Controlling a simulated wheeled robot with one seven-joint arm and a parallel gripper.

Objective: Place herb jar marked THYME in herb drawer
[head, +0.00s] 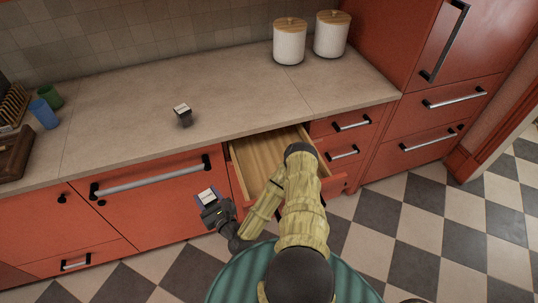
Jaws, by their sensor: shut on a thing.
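A small jar (206,196) with a whitish top and a blue edge is in my gripper (210,206). My gripper is shut on it, in front of the counter and left of the open drawer. The jar's marking is too small to read. The herb drawer (275,151) is pulled out under the counter, with a bare wooden inside where I can see it. My arm covers the drawer's right and front parts. Another small dark jar (184,117) with a pale top stands on the counter, apart from my gripper; its marking is also unreadable.
Two white canisters (289,45) with wooden lids stand at the counter's back right. Blue (43,114) and green (51,96) cups and a brown wooden item (14,153) are at the far left. The middle of the counter (235,85) is mostly clear.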

